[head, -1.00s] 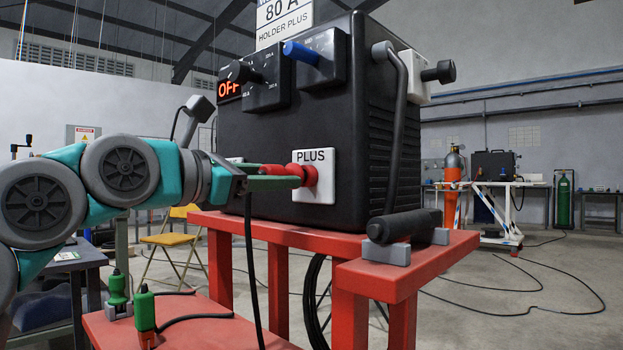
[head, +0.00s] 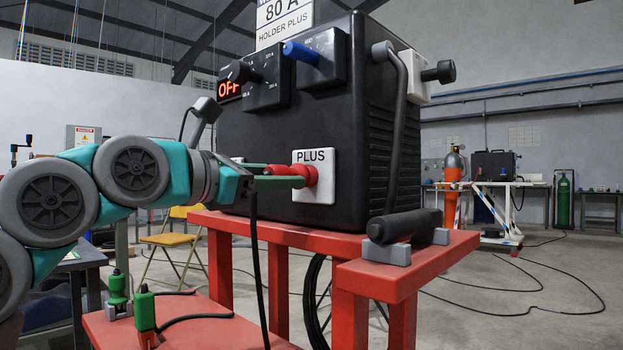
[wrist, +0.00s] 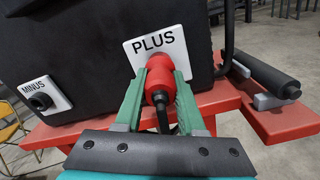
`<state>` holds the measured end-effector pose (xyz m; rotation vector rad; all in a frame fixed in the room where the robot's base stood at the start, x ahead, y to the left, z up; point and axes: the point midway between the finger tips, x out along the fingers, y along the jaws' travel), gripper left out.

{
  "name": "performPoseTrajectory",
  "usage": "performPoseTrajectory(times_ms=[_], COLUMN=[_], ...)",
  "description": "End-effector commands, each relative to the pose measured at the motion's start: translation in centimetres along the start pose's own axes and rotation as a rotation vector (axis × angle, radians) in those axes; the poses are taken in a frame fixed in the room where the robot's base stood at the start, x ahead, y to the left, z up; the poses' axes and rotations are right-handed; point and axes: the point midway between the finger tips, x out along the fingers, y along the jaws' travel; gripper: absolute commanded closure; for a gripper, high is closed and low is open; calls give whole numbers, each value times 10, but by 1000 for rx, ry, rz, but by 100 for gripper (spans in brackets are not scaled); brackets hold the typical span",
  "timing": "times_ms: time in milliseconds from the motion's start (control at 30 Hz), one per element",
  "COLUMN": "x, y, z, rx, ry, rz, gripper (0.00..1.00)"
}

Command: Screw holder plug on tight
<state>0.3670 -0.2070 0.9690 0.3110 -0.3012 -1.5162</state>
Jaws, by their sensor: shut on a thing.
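The red holder plug (wrist: 158,76) sits at the white PLUS socket plate (wrist: 163,43) on the front of the black welding machine (head: 345,110). In the head view the plug (head: 282,170) points straight at the plate (head: 318,195) and meets it; I cannot tell how tightly it is seated. My gripper (wrist: 160,90) has its two green fingers shut on the plug, one on each side. The gripper also shows in the head view (head: 285,180). A black cable (wrist: 162,120) runs from the plug's rear and hangs down.
The MINUS socket (wrist: 40,102) is empty to the left. The machine stands on a red cart (head: 290,236) with a black handle (head: 405,226) at its right. Two green plugs or clamps, one being (head: 145,310), stand on the lower shelf. An "80 A HOLDER PLUS" sign (head: 284,18) is above.

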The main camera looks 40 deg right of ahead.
Motion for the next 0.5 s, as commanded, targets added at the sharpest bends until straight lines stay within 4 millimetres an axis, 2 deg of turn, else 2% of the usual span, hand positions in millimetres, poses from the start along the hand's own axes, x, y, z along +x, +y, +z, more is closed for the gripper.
performPoseTrajectory(times_ms=[367,400,500], x=[6,6,5], y=[0,0,0], z=[0,0,0], rx=[0,0,0], ry=[0,0,0], rz=[-1,-1,0], gripper=[100,58,47])
